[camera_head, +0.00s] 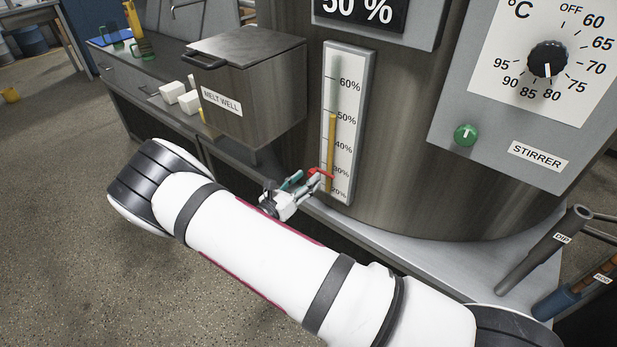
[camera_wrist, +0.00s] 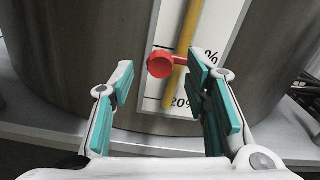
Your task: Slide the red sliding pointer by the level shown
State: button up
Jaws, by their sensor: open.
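The red sliding pointer (camera_head: 318,173) sits low on the level gauge (camera_head: 357,125), close to the 30% mark in the head view. In the wrist view the pointer (camera_wrist: 160,65) shows a round red knob and a thin bar across the yellow column. The yellow column (camera_head: 331,140) in the gauge reaches up to about 50%. My gripper (camera_head: 304,184) is at the lower part of the gauge. In the wrist view its teal-padded fingers (camera_wrist: 165,85) are spread apart, with the red knob ahead between them and not clasped.
A display (camera_head: 362,12) above the gauge reads 50 %. A box labelled MELT WELL (camera_head: 255,85) stands left of the gauge, with white blocks (camera_head: 174,93) beside it. A dial panel with a green button (camera_head: 466,134) is on the right. A metal ledge (camera_head: 420,240) runs below the gauge.

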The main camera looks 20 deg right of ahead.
jog(key=v, duration=1)
jog(key=s+d+r+m+g+y+p, duration=0.1)
jog(key=s+d+r+m+g+y, duration=0.1)
jog(key=s+d+r+m+g, duration=0.45)
jog(key=s+d+r+m+g+y+p, duration=0.15)
jog(key=r+m, duration=0.25)
jog(key=r, duration=0.5)
jog(key=s+d+r+m+g+y+p, duration=0.1)
jog(key=s+d+r+m+g+y, duration=0.15)
jog(key=s+d+r+m, duration=0.35)
jog(key=s+a+r+m+t+y+p, duration=0.1)
jog(key=s+r+m+y, duration=0.3)
jog(key=s+r, duration=0.4)
jog(key=s+a+r+m+t+y+p, duration=0.2)
jog(key=s+r+m, duration=0.5)
jog(key=s, duration=0.4)
jog(key=r+t+y, duration=0.1)
jog(key=y, duration=0.1)
jog(key=shift+s+r+y, duration=0.3)
jog(key=shift+s+r, duration=0.05)
jog(key=shift+s, duration=0.05)
